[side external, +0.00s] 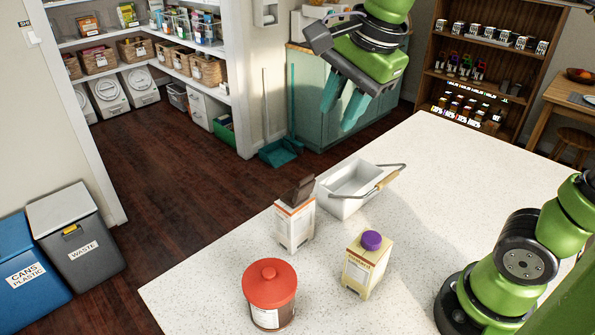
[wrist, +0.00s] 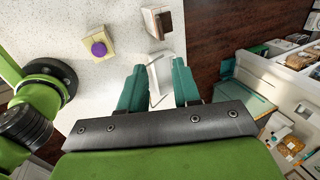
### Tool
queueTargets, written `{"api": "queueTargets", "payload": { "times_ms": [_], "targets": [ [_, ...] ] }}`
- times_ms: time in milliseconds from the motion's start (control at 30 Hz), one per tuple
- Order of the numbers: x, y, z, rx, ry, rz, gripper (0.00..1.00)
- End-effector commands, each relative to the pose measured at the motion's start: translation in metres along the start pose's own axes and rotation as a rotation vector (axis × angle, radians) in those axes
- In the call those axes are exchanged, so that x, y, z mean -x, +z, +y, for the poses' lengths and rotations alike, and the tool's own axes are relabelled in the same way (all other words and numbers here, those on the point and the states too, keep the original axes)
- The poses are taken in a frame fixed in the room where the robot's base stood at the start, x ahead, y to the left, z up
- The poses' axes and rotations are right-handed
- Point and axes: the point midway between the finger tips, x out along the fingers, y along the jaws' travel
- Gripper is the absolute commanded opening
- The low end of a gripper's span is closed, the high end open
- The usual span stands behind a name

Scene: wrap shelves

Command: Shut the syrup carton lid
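A white carton with orange trim (side external: 294,225) stands upright on the counter, its dark brown lid (side external: 298,190) tilted up at an angle and apparently open. It also shows at the top of the wrist view (wrist: 150,20). A cream carton with a purple round cap (side external: 371,240) stands to its right; the cap looks seated. The labels are too small to read, so I cannot tell by text which is syrup. My gripper (side external: 342,100) is high above the counter's far side, apart from both cartons. Its teal fingers (wrist: 158,85) are spread and empty.
A white open box with a wood-gripped handle (side external: 348,188) stands just behind the cartons, seen between my fingers in the wrist view. A red-lidded canister (side external: 270,290) stands at the front left. The speckled counter (side external: 470,190) is clear to the right.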

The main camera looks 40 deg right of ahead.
Motion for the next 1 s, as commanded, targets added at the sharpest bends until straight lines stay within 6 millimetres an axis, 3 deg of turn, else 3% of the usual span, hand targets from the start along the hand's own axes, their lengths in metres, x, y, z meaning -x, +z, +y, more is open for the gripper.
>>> {"api": "queueTargets", "payload": {
  "times_ms": [167, 267, 367, 1000],
  "targets": [
    [-0.003, -0.001, -0.028, -0.005, 0.098, 0.000, 0.32],
    [0.002, -0.001, -0.028, 0.000, 0.117, 0.000, 0.32],
    [-0.007, -0.001, -0.025, 0.005, 0.125, 0.002, 0.32],
    [-0.136, -0.001, -0.009, 0.004, 0.126, 0.000, 0.32]
  ]
}}
